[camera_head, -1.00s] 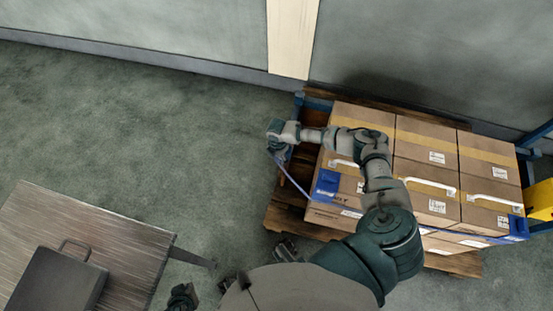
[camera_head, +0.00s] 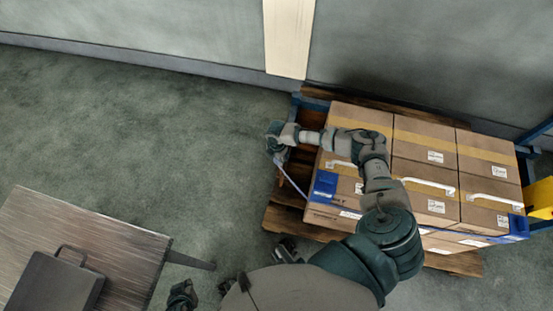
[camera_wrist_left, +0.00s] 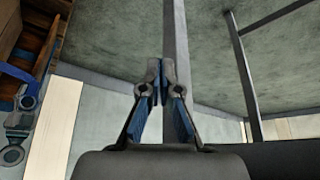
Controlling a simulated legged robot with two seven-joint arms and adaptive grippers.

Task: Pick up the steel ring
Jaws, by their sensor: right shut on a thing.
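No steel ring can be made out in either view. My right arm reaches over the boxes, and its gripper (camera_head: 277,141) is beside their left end, above the pallet's left edge. It is shut, and a thin blue strap (camera_head: 291,182) runs from it down to the boxes. What lies between its fingers is too small to see. My left gripper (camera_head: 183,294) is low in the head view, right of the metal table. In the left wrist view its blue-padded fingers (camera_wrist_left: 161,70) meet at the tips with nothing visible between them.
Cardboard boxes (camera_head: 424,148) with white handles stand on a wooden pallet (camera_head: 285,215), with a blue band around them. A metal table (camera_head: 120,243) at lower left carries a dark case (camera_head: 52,285). The floor between table and pallet is clear.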

